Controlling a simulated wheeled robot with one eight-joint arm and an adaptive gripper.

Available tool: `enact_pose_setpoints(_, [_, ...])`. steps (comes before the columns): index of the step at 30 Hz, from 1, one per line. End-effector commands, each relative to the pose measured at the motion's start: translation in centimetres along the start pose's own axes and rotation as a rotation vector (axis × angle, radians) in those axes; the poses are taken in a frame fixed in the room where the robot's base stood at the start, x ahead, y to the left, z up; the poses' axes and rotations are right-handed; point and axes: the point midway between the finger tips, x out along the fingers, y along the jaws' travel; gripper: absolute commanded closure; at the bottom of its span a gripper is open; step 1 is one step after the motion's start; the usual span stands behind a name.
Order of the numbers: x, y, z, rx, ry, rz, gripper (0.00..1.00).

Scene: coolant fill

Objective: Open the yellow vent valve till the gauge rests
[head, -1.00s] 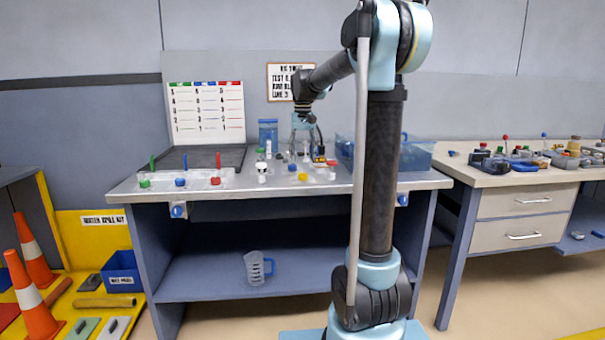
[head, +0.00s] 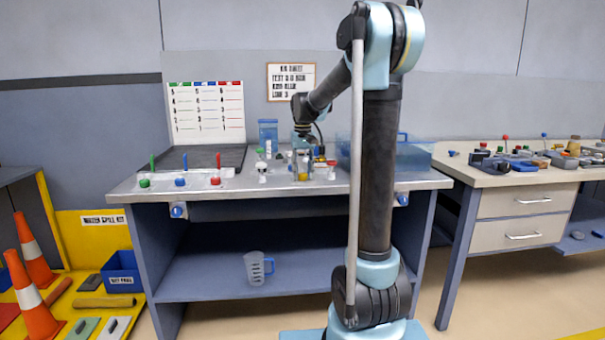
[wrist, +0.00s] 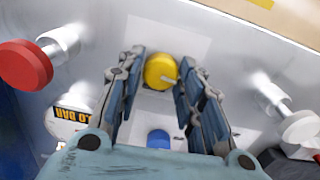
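The yellow vent valve knob (wrist: 160,71) sits between my gripper's two fingertips (wrist: 162,68) in the wrist view. The fingers flank it closely on both sides; whether both touch it is unclear. In the head view my gripper (head: 302,163) reaches down to the bench top at the yellow knob (head: 303,176). A dark label with yellow lettering ending in "BAR" (wrist: 75,115) is partly hidden by my gripper in the wrist view. No gauge needle or reading can be made out.
A red-capped valve (wrist: 25,65) and a white fitting (wrist: 300,125) flank my gripper. A blue round part (wrist: 158,138) lies between the finger bases. Green, blue and red knobs stand at the bench's left; a blue translucent bin (head: 415,157) stands at right.

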Motion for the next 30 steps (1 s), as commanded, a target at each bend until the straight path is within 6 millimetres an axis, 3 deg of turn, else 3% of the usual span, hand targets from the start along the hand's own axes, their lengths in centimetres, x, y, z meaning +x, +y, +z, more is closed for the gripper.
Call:
enact_pose_setpoints(3, [-0.01,0.0,0.0,0.0,0.0,0.0,0.93])
enact_pose_setpoints(22, [-0.02,0.01,0.01,-0.095,0.0,0.0,0.93])
enact_pose_setpoints(23, [-0.02,0.02,0.01,-0.095,0.0,0.0,0.67])
enact_pose_setpoints(25, [-0.02,0.01,0.01,-0.095,0.0,0.0,0.51])
enact_pose_setpoints(30, [-0.02,0.0,0.01,-0.095,0.0,0.0,0.49])
